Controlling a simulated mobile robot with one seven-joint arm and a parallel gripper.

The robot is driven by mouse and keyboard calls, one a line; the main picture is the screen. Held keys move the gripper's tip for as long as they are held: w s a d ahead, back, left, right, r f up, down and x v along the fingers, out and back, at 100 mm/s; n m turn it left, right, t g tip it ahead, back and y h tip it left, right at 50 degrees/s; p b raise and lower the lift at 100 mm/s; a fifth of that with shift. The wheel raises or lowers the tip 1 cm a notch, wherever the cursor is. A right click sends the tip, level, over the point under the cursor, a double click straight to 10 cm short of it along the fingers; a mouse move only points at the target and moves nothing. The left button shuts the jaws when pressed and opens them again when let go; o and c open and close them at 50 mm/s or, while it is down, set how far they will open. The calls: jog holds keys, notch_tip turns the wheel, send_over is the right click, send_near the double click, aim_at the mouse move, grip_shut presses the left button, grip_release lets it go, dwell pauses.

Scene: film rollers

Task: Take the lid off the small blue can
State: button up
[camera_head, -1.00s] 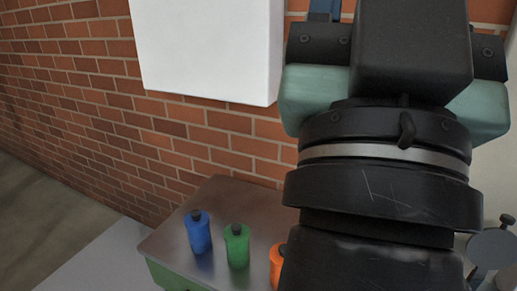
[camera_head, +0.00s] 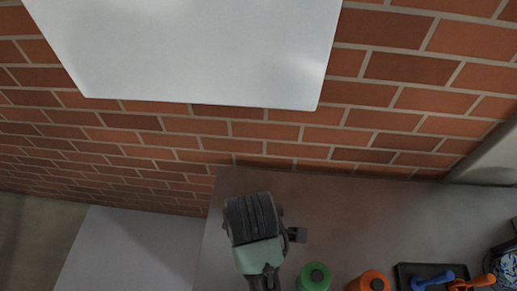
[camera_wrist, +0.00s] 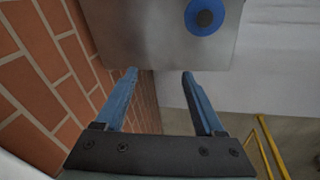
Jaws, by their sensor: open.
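The small blue can (camera_wrist: 191,19) shows in the wrist view near the top, seen from above, standing on the metal tabletop (camera_wrist: 150,30) close to its edge. In the head view my arm stands over the left part of the table, and the blue can is not visible there.
A green can (camera_head: 313,278) and an orange can (camera_head: 369,281) stand to the right of my arm. A dark tray (camera_head: 404,271) with blue and orange items lies farther right. A brick wall (camera_head: 250,135) backs the table, with a white box (camera_head: 190,50) above.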

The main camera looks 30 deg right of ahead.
jog(key=s+f+g, duration=0.1)
jog(key=s+f, duration=0.1)
jog(key=f, duration=0.1)
jog(key=s+f+g, duration=0.1)
jog(key=s+f, duration=0.1)
jog(key=f, duration=0.1)
jog(key=s+f+n+b, duration=0.1)
jog(key=s+f, duration=0.1)
jog(key=f, duration=0.1)
jog(key=shift+s+g+y, duration=0.3)
jog(key=shift+g, duration=0.1)
jog(key=shift+f+p, duration=0.75)
jog(key=shift+f, duration=2.1)
grip_shut()
